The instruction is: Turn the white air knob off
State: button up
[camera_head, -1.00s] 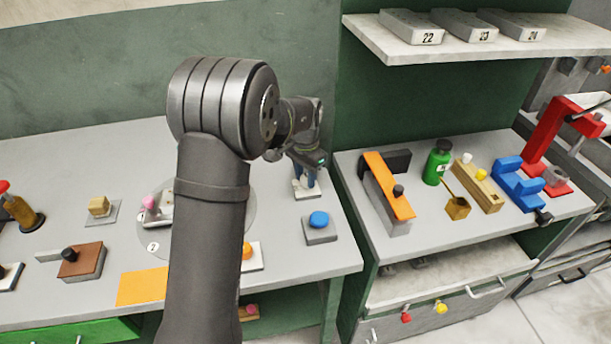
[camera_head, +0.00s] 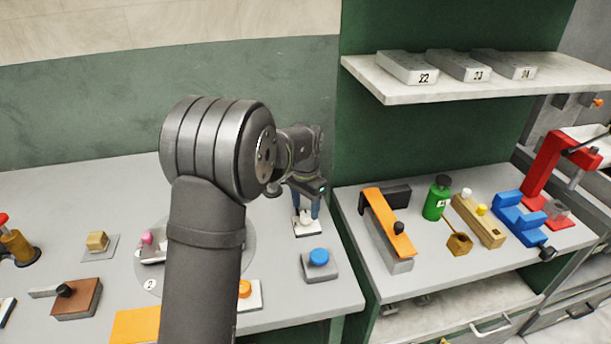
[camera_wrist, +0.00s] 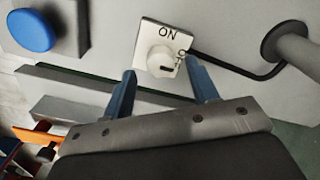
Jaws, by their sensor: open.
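The white air knob (camera_wrist: 160,59) is round and sits on a small white plate (camera_wrist: 145,38). The plate reads ON at the top and OFF at the right in the wrist view. A dark mark shows on the knob's lower right. In the head view the plate (camera_head: 309,230) lies on the bench near its right end, with the knob (camera_head: 306,216) partly hidden by my fingers. My gripper (camera_wrist: 159,69) is open and empty. Its blue fingertips are at either side of the knob's near edge, with gaps showing. It also shows in the head view (camera_head: 307,206).
A blue button (camera_wrist: 32,31) on a grey block sits close by; it also shows in the head view (camera_head: 319,257). A dark hose runs from the plate to a grey post (camera_wrist: 292,46). An orange-topped press (camera_head: 388,222) stands on the right bench.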

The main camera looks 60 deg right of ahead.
aim_at(305, 214)
notch_tip(305, 214, up, 15)
jog(key=shift+f, duration=0.2)
dwell(0.6)
notch_tip(305, 214, down, 18)
jog(key=shift+r, duration=0.25)
dwell(0.5)
jog(key=shift+f, duration=0.15)
jog(key=n, duration=0.8)
jog(key=shift+s+n, duration=0.1)
jog(key=shift+n, duration=0.2)
jog(key=n, duration=0.3)
jog(key=shift+n, duration=0.4)
jog(key=shift+s+d+n, duration=0.1)
jog(key=shift+n, duration=2.1)
